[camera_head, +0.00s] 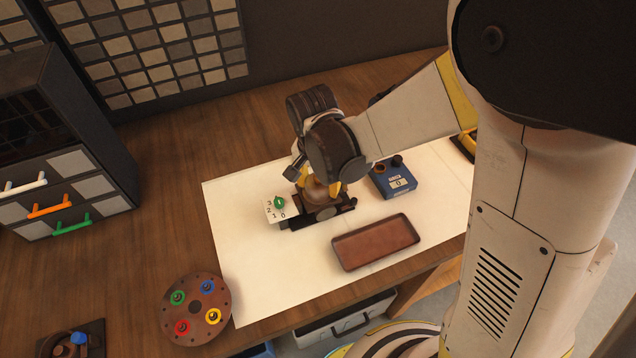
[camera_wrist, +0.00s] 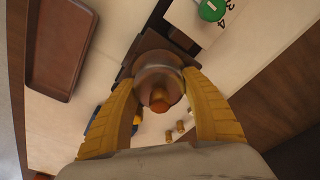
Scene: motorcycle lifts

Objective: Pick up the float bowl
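The float bowl looks like a small round brownish bowl (camera_wrist: 158,82) with an orange-brown knob at its middle, seen between my fingers in the wrist view. In the head view the bowl (camera_head: 316,191) is partly hidden by my wrist and yellow fingers. It sits at a dark brown fixture (camera_head: 322,212) on the white mat. My gripper (camera_wrist: 160,76) has one yellow finger on each side of the bowl, tips close against its sides. I cannot tell whether they press on it. My gripper also shows from above in the head view (camera_head: 317,186).
A brown tray (camera_head: 375,242) lies in front of the fixture on the white mat (camera_head: 235,245). A blue box (camera_head: 394,180) stands right of the fixture, a numbered card with a green disc (camera_head: 279,203) left. A round plate with coloured rings (camera_head: 196,308) lies front left.

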